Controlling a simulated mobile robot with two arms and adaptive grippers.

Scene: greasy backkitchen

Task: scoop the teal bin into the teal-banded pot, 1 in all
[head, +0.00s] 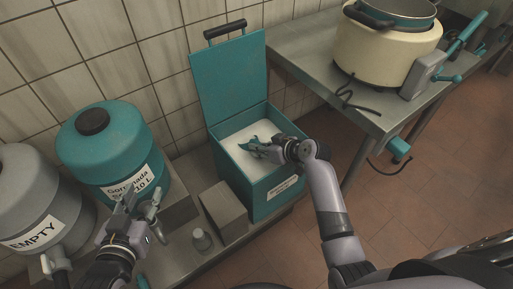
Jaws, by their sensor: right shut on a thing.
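The teal bin (234,172) stands at the centre with its lid (230,85) raised. White contents (240,133) show inside. My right gripper (272,150) reaches over the bin from the right. It is shut on a teal scoop (254,146), which is at the white contents; how deep it sits and whether it carries any is unclear. A pot with a teal band (402,14) sits in a cream round cooker at the upper right, cut by the top edge. My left gripper (128,207) is at the lower left, in front of the teal drum's tap; its finger opening is unclear.
A teal drum (125,150) and a grey drum marked EMPTY (35,200) stand at the left. A grey block (224,212) and a small grey bottle (202,240) sit by the bin. The cream cooker (385,58) stands on a steel table (310,50). Red floor is open at right.

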